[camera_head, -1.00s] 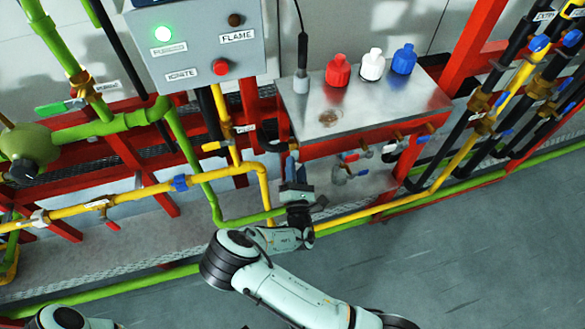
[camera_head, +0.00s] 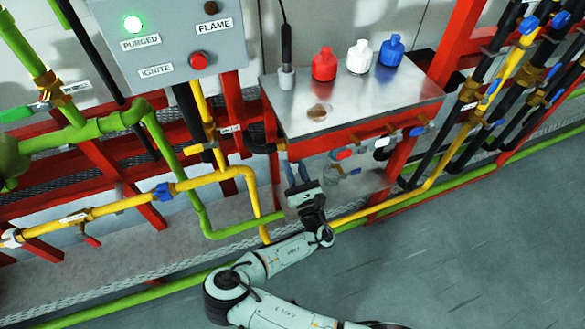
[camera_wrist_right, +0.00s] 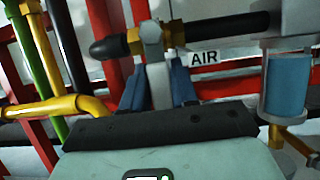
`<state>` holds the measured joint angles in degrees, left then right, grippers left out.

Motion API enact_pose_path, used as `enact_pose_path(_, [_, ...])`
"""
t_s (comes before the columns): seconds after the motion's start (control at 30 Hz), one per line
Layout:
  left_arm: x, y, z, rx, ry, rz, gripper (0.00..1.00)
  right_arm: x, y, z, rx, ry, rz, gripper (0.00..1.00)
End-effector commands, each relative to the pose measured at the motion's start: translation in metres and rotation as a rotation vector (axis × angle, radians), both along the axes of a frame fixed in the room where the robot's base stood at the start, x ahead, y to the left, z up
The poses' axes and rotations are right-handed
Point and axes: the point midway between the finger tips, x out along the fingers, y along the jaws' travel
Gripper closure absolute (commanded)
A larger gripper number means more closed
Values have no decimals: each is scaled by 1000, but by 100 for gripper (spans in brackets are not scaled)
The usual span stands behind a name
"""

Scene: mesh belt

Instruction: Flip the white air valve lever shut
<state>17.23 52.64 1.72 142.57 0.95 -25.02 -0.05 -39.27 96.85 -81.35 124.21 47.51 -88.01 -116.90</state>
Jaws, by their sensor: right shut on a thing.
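In the right wrist view, the whitish lever (camera_wrist_right: 157,78) hangs down from a brass air valve (camera_wrist_right: 169,35), above and left of a label reading AIR (camera_wrist_right: 204,57). My right gripper (camera_wrist_right: 155,76) has one blue finger on each side of the lever and is shut on it. In the head view, my right gripper (camera_head: 297,173) is below the front left corner of the steel bench; the lever cannot be made out there. My left gripper is not in view.
The steel bench (camera_head: 375,105) carries red, white and blue bottles. A grey control box (camera_head: 170,45) with a lit green lamp stands at left. A yellow pipe (camera_head: 115,205) runs left of the gripper. In the wrist view, a blue-filled bowl (camera_wrist_right: 287,83) is at right. The floor (camera_head: 470,250) is open.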

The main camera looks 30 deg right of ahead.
Motion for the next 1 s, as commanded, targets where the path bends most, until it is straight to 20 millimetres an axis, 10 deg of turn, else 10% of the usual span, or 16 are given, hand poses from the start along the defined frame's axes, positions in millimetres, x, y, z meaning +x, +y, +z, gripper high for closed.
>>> enact_pose_path(0.47, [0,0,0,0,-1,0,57,-1,-1,-1,-16,8,-3,100])
enact_pose_path(0.5, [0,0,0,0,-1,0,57,-1,-1,-1,-17,8,-3,59])
enact_pose_path(0.53, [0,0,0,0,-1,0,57,-1,-1,-1,-16,8,-3,51])
enact_pose_path(1.0, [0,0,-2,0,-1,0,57,-15,3,-8,-13,8,-3,51])
